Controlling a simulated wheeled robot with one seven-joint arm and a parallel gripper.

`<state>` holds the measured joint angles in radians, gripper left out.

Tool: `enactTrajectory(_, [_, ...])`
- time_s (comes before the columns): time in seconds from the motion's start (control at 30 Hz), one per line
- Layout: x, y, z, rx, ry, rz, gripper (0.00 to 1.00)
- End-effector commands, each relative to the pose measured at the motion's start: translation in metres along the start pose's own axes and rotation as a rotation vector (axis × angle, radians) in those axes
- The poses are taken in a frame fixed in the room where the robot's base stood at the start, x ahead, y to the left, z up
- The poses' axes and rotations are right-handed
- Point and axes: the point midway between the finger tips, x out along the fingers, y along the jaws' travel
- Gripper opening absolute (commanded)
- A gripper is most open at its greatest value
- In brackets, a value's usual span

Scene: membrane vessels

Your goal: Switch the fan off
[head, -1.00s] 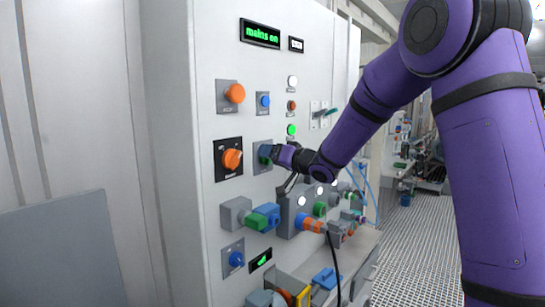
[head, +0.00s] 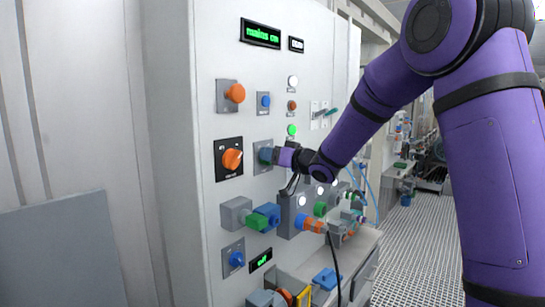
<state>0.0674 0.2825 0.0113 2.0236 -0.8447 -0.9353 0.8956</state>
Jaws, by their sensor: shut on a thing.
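A light grey control panel (head: 207,219) stands on the left. A small grey plate (head: 263,143) on it, right of the large orange rotary switch (head: 231,159), carries a control largely hidden by my gripper. My gripper (head: 272,155) is at the panel, shut on this control; a greenish-grey knob part (head: 264,155) shows at the fingertips. Its exact setting and any label cannot be read. The upper display (head: 261,33) shows "mains on" in green. A small lower display (head: 260,260) shows a short green word, seemingly "off". No fan is identifiable.
Several knobs and lamps surround my gripper, including a lit green lamp (head: 292,130) and a blue button (head: 265,101). Plugs and sockets, such as a green plug (head: 257,221), stick out below. A black cable (head: 336,262) hangs there. A grated walkway (head: 412,245) lies right.

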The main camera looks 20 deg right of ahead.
Motion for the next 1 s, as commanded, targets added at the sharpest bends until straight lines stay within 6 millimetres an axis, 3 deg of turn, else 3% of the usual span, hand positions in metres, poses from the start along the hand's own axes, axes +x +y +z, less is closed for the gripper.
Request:
enactTrajectory(0.6, [-0.0004, -0.0051, 0.0019, -0.562, -0.001, 0.001, 0.25])
enactTrajectory(1.0, [-0.0004, -0.0069, 0.0034, -0.793, -0.001, 0.001, 0.25])
